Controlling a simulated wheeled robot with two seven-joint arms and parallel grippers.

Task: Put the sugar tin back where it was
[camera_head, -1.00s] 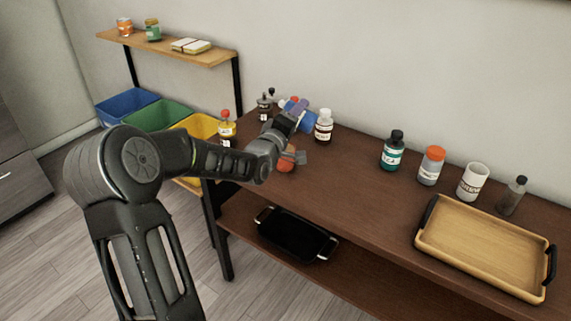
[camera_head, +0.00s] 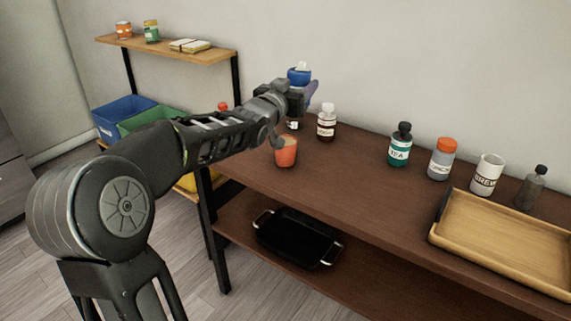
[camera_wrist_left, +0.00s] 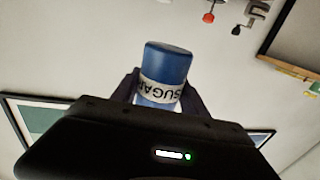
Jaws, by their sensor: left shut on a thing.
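The sugar tin is a blue cylinder with a white band reading SUGAR. In the left wrist view the sugar tin (camera_wrist_left: 168,62) stands between my fingers. In the head view the blue tin (camera_head: 299,76) shows above the left end of the brown table, and its lower part is hidden by my gripper. My left gripper (camera_head: 303,97) is shut on it and holds it up in the air; the gripper also shows in the wrist view (camera_wrist_left: 163,92). My right gripper is not in view.
An orange cup (camera_head: 286,152) stands below my left wrist. A brown white-capped bottle (camera_head: 326,124) stands close right of the gripper. Bare tabletop lies mid-table.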

